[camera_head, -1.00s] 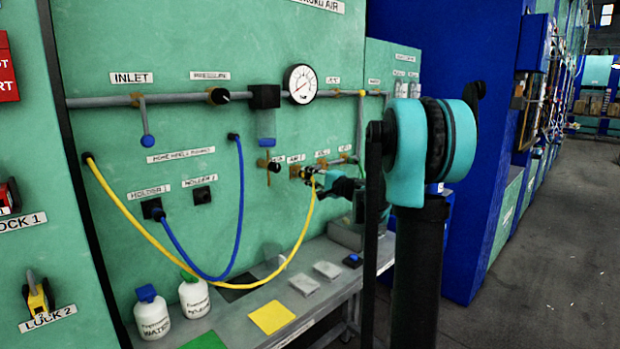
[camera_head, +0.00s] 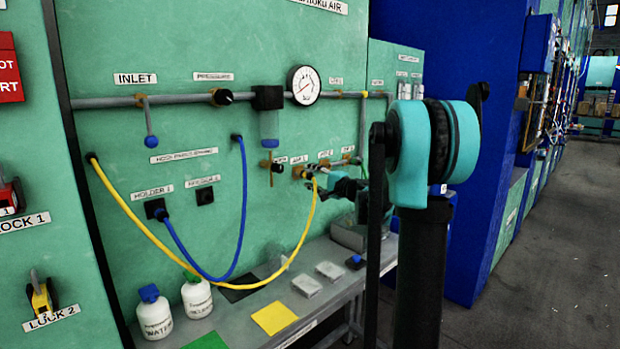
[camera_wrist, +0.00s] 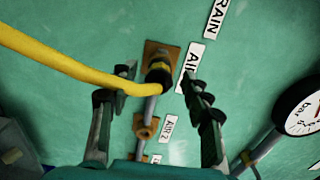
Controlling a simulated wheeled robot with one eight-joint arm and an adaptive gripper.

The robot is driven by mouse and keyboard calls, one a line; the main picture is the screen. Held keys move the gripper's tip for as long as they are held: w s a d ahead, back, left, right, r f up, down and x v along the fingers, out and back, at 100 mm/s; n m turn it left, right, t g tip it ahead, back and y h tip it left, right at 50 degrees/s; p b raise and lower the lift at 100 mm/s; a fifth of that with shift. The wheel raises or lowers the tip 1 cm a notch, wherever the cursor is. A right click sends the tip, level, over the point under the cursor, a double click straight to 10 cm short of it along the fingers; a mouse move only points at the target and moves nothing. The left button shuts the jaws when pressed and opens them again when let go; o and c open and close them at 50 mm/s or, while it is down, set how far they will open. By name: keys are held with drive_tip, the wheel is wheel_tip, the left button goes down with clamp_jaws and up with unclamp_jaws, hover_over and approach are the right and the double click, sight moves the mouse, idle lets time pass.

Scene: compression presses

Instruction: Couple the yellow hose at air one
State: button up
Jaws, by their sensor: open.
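The yellow hose (camera_head: 201,262) runs in a sagging loop from a port at the panel's left to the air 1 port (camera_head: 298,173), under the label AIR 1 (camera_head: 299,160). In the wrist view, its black-and-yellow end (camera_wrist: 158,73) sits against the brass plate (camera_wrist: 152,52) of that port. Whether it is fully locked on cannot be told. My gripper (camera_wrist: 158,82) is open, its fingers on either side of the hose end and apart from it. In the head view, my gripper (camera_head: 330,185) is just right of the hose end.
The air 2 fitting (camera_wrist: 146,126) is beside it. A blue hose (camera_head: 240,200) hangs at the left of the panel. A gauge (camera_head: 304,86) and pipe are above. A bench (camera_head: 240,318) below holds bottles and coloured squares.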

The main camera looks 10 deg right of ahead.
drive_tip(key=v, duration=1.1)
drive_tip(key=shift+s, duration=0.15)
drive_tip(key=s+a+f+n+g+h, duration=0.2)
drive_tip(key=s+a+f+n+g, duration=0.15)
drive_tip(key=s+f, duration=0.5)
drive_tip(key=s+a+f+n+g+h, duration=0.1)
drive_tip(key=s+a+f+n+g, duration=0.3)
drive_tip(key=s+f, duration=0.45)
drive_tip(key=s+d+f+n+g+h, duration=0.1)
drive_tip(key=s+d+f+h, duration=0.2)
drive_tip(key=s+f, duration=0.4)
drive_tip(key=s+d+f+n+g+h, duration=0.2)
drive_tip(key=s+d+f+h, duration=0.1)
drive_tip(key=s+f, duration=0.4)
drive_tip(key=s+h, duration=0.1)
drive_tip(key=s, duration=0.2)
drive_tip(key=shift+s+d+h, duration=0.3)
